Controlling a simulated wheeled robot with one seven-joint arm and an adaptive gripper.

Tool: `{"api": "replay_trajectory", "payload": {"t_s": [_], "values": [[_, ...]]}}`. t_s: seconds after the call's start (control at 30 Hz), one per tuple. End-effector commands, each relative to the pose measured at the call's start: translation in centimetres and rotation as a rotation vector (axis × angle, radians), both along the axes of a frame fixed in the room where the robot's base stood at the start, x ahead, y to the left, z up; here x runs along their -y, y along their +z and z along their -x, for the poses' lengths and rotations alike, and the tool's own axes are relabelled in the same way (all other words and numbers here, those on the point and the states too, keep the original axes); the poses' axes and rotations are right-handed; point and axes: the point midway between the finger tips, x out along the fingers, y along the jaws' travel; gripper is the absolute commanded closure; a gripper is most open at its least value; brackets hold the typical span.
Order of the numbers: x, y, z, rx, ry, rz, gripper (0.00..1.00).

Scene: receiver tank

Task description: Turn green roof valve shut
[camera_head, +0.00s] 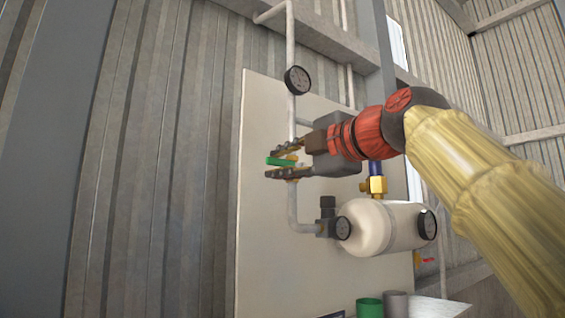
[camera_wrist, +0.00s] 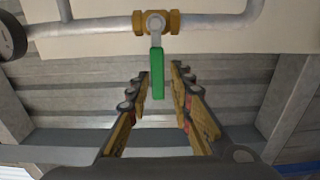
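The green valve handle (camera_wrist: 157,72) hangs from a brass valve body (camera_wrist: 156,22) in the wrist view. It points across the line of the grey pipe (camera_wrist: 90,28). My gripper (camera_wrist: 164,72) is open, with one finger on each side of the handle and a visible gap on both sides. In the head view the green handle (camera_head: 280,161) shows between the two fingers of my gripper (camera_head: 279,159). There, the fingers and gripper body hide most of the valve body.
A round gauge (camera_head: 297,80) sits on the pipe above my gripper. A cream tank (camera_head: 380,228) with gauges hangs below it, under a brass fitting (camera_head: 377,185). The pale backing panel (camera_head: 262,230) stands close behind. Green and grey cylinders (camera_head: 369,307) stand at the bottom.

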Motion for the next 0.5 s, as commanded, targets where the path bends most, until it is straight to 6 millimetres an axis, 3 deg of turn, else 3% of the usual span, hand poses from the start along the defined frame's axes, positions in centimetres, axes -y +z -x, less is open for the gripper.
{"api": "replay_trajectory", "payload": {"t_s": [0.13,0.5], "values": [[0.01,0.06,0.03,0.001,0.0,-0.001,0.69],[0.32,0.13,0.46,0.002,-0.001,-0.003,0.69]]}}
